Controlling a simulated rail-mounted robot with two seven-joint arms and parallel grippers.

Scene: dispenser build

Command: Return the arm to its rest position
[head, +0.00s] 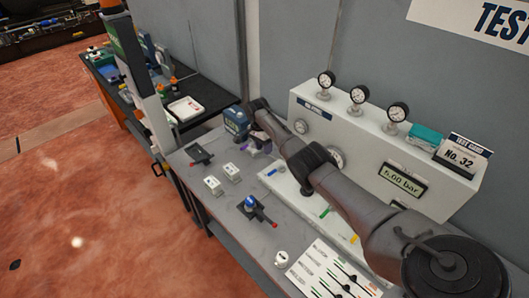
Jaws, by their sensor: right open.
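My right arm reaches in from the lower right and stretches over the bench (215,192) along the front of the grey test panel (320,118). Its far end bends down near the bench's far left part. My right gripper (258,150) is small there, just above the bench top, beside a blue boxy part (236,122). I see nothing held in it, and it is open. My left arm and gripper are not in view.
The panel carries several round gauges (358,95), a display (401,180) and a "No. 32" sign (463,154). White blocks (213,185), a blue-knobbed fitting (250,203) and a lever sheet (325,272) lie on the bench. A pillar (140,80) stands at left.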

